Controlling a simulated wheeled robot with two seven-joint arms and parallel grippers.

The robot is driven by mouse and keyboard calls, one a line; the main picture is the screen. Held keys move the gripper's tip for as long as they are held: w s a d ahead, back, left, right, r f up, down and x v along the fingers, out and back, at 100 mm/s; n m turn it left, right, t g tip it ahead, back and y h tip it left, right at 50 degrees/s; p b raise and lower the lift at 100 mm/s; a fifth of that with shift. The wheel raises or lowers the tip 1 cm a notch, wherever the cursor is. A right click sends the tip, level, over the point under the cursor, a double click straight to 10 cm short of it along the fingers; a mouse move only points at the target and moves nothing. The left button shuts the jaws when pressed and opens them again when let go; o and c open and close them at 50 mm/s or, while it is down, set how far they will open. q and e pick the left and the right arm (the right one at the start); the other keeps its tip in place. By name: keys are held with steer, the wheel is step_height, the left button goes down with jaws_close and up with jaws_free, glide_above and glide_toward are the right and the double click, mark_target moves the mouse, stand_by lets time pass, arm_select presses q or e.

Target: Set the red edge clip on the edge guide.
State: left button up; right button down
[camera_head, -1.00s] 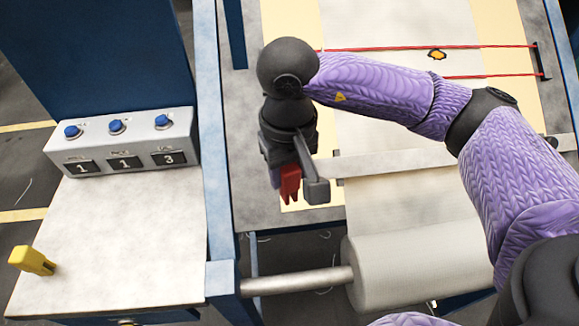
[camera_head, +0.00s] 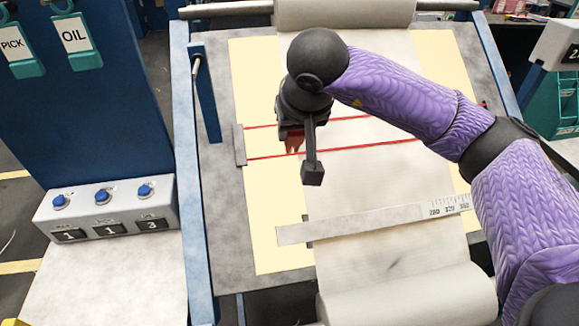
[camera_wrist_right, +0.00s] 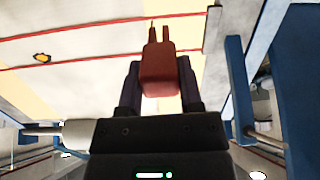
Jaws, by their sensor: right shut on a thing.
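The red edge clip (camera_wrist_right: 159,70) is held between the two fingers of my right gripper (camera_wrist_right: 160,88) in the right wrist view, its two prongs pointing away from the gripper. In the head view the clip (camera_head: 293,144) is mostly hidden under my right gripper (camera_head: 301,158), which is over the left part of the pale cloth, by the red lines. A pale bar with a printed scale (camera_head: 375,219) crosses the cloth nearer to me. A short grey bar (camera_head: 240,145) stands at the lines' left end. I cannot tell which is the edge guide. My left gripper is not in view.
A grey box with blue buttons (camera_head: 106,210) stands at the left. A blue post (camera_head: 205,92) rises by the table's left edge. Cloth rollers lie at the far (camera_head: 345,12) and near (camera_head: 405,292) ends. The cream strip left of the cloth is largely clear.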

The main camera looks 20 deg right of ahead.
steer(key=shift+t, duration=0.5)
steer(key=r, duration=0.1)
steer(key=w+d+r, duration=0.1)
steer(key=r, duration=0.1)
steer(key=shift+w+d+r+p, duration=0.15)
steer(key=shift+d+r+p, duration=0.15)
steer(key=shift+p, duration=0.1)
steer(key=shift+w+d+m+h, duration=0.1)
steer(key=shift+m+h, duration=0.2)
arm_select(q)
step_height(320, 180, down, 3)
steer(key=b, duration=0.4)
arm_select(e)
steer(key=a+x, duration=0.1)
steer(key=x, duration=0.5)
steer(key=shift+w+d+f, duration=0.25)
steer(key=shift+d+f, duration=0.1)
steer(key=shift+d, duration=0.15)
arm_select(q)
steer(key=shift+b, duration=0.35)
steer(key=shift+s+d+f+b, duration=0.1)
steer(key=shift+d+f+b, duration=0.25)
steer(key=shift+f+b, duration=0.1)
arm_select(e)
steer(key=shift+x, duration=1)
steer(key=shift+f, duration=0.1)
